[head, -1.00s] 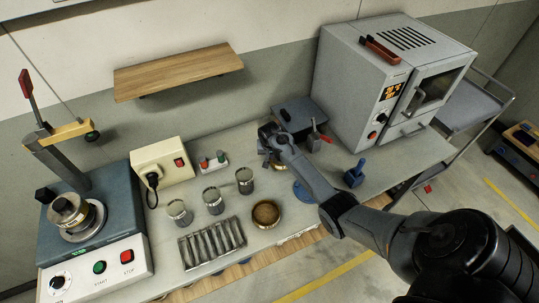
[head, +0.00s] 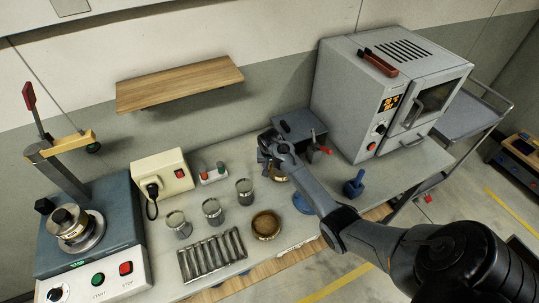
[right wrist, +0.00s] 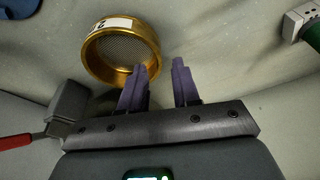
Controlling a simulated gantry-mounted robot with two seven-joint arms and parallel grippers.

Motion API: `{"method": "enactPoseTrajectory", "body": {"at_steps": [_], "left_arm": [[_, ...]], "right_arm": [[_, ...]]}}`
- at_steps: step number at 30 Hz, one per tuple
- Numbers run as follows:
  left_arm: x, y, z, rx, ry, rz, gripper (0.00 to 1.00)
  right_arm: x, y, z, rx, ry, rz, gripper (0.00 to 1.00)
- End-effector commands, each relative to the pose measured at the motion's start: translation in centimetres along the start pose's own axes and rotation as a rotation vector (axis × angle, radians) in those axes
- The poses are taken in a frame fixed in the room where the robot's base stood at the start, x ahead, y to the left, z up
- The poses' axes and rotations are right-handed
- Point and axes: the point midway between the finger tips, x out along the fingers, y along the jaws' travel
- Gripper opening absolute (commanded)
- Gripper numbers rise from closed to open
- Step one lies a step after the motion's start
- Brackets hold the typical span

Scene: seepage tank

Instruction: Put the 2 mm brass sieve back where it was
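A brass sieve (right wrist: 143,52) with mesh and a white label, seemingly marked 2, is at the upper left of the right wrist view. In the head view this sieve (head: 279,174) is partly hidden by my right gripper (head: 268,160). In the right wrist view my right gripper (right wrist: 164,68) is open, its dark fingers apart with nothing between them. The left finger overlaps the sieve's lower right rim in the picture; I cannot tell if they touch. Brass sieve ware (head: 70,222) sits on the shaker (head: 118,205) at left. My left gripper is not in view.
A brass pan (head: 266,225), several grey beakers (head: 212,210) and a ribbed metal rack (head: 212,255) stand on the bench. A blue ring (head: 303,203), blue tool (head: 354,185) and oven (head: 390,95) are to the right. A wooden shelf (head: 180,83) hangs above.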

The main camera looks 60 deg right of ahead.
Motion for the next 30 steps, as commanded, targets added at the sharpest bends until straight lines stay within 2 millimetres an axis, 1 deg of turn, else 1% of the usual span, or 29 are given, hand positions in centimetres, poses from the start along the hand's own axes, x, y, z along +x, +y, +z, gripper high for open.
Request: {"method": "enactPoseTrajectory", "body": {"at_steps": [1,3,9,12,17,20,23,26,27,29,30], "left_arm": [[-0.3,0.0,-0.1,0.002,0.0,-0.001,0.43],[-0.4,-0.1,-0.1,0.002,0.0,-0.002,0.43],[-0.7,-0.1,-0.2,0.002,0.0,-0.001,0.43],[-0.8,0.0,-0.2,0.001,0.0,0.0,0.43],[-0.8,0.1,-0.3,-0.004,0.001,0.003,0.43],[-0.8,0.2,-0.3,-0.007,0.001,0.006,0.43],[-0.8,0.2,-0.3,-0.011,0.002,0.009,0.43],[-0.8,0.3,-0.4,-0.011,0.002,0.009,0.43],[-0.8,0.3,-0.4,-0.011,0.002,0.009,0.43],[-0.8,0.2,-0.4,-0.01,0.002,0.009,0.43],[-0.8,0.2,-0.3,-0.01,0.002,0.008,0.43]], "right_arm": [[-1.1,-0.1,-0.1,0.0,0.002,-0.002,0.31],[-2.5,-0.1,-0.1,0.0,0.003,-0.002,0.31],[-6.0,-0.1,0.0,-0.002,0.002,-0.002,0.31],[-7.3,-0.1,0.0,-0.001,0.002,-0.001,0.31],[-8.6,-0.1,0.3,-0.01,0.003,0.001,0.31],[-8.8,-0.1,1.7,-0.06,0.012,0.009,0.31],[-8.6,-0.3,4.8,-0.164,0.033,0.018,0.31],[-8.6,-0.5,9.7,-0.323,0.056,0.018,0.31],[-8.7,-0.7,12.2,-0.396,0.062,0.011,0.31],[-9.2,-0.8,16.0,-0.509,0.07,-0.005,0.31],[-9.7,-0.9,18.7,-0.58,0.072,-0.022,0.31]]}}
